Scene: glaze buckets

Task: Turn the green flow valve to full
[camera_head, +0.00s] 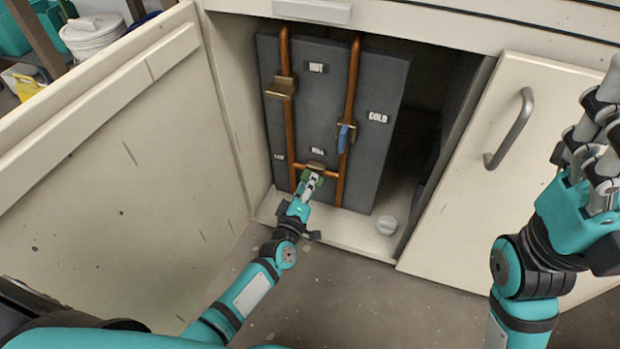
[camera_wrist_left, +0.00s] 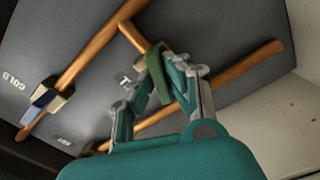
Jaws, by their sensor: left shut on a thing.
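The green flow valve handle (camera_wrist_left: 155,76) sits on the crossbar between two copper pipes, low on the grey panel (camera_head: 318,100) inside the open cabinet. My left gripper (camera_head: 312,180) reaches into the cabinet and is shut on the handle. In the left wrist view, the fingers of my left gripper (camera_wrist_left: 158,88) are on either side of the green handle, which shows between their tips. In the head view the fingers hide much of it. My right gripper (camera_head: 598,135) is raised at the right edge, away from the cabinet opening; its jaw state is unclear.
A blue-handled valve (camera_head: 345,137) is on the right pipe by the COLD label, and a brass fitting (camera_head: 282,87) on the left pipe. The open door (camera_head: 100,190) stands left; a closed door (camera_head: 490,190) is right.

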